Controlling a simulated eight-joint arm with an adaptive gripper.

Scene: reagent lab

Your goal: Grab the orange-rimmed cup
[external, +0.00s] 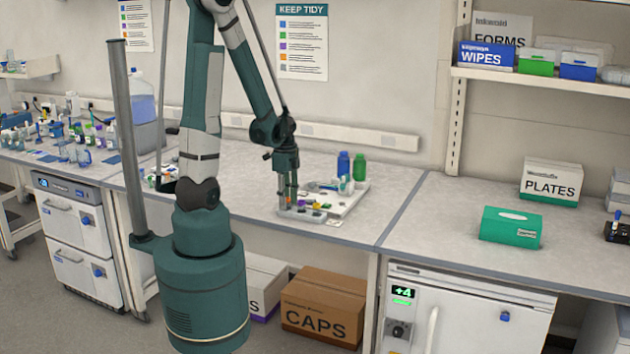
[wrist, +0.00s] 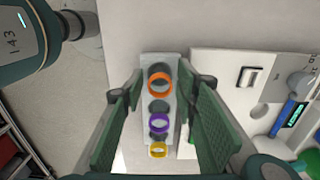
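The orange-rimmed cup (wrist: 159,83) sits in a pale grey rack (wrist: 147,64) in the wrist view, near the rack's far end. A purple-rimmed cup (wrist: 159,123) and a yellow-rimmed cup (wrist: 158,150) sit in the same row, nearer the picture's bottom. My gripper (wrist: 159,90) is open, with one green finger on each side of the row and nothing held. In the external view my gripper (external: 288,192) points down at the rack (external: 299,214) on the bench. The exact height gap between the fingertips and the orange rim cannot be told.
A white tray (wrist: 225,66) with a blue-and-green item (wrist: 288,115) lies right of the rack. Blue (external: 343,163) and green (external: 359,167) bottles stand behind the gripper. Bench space right of the tray is clear.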

